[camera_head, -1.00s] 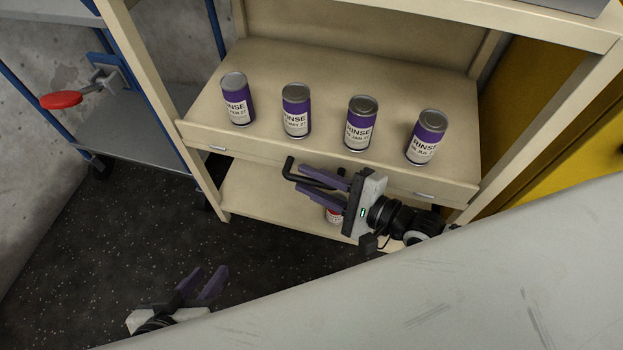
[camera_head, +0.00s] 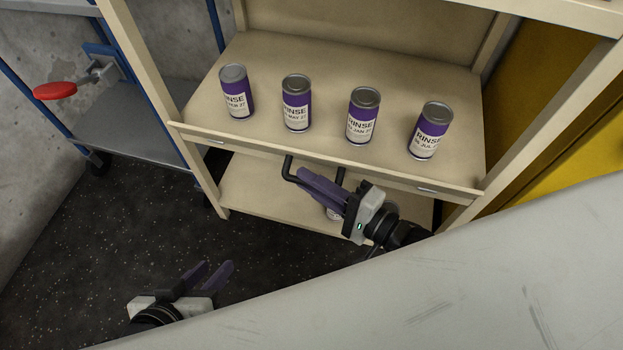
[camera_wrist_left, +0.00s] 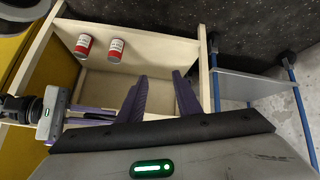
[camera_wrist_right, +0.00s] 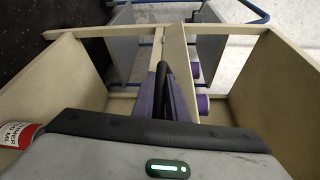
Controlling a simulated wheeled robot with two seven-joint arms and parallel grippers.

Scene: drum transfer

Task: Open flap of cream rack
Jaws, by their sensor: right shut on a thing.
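The cream rack (camera_head: 152,78) stands ahead of me. Its flap (camera_head: 245,146) is the cream front strip along the edge of the shelf with the cans, and a black bar handle (camera_head: 288,170) sticks out from it. My right gripper (camera_head: 303,178) is shut on the handle. The right wrist view shows the black handle (camera_wrist_right: 165,72) between the purple fingers, beside the flap (camera_wrist_right: 180,52). The fingers hide part of the handle. My left gripper (camera_head: 214,268) is open and empty, low over the floor; its spread fingers (camera_wrist_left: 160,82) also show in the left wrist view.
Several purple cans (camera_head: 297,103) stand on the shelf behind the flap. Red-and-white cans (camera_wrist_left: 84,45) stand on the lower shelf. A blue-framed grey cart (camera_head: 140,135) with a red handle (camera_head: 55,90) is at the left. A yellow cabinet (camera_head: 575,140) is at the right.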

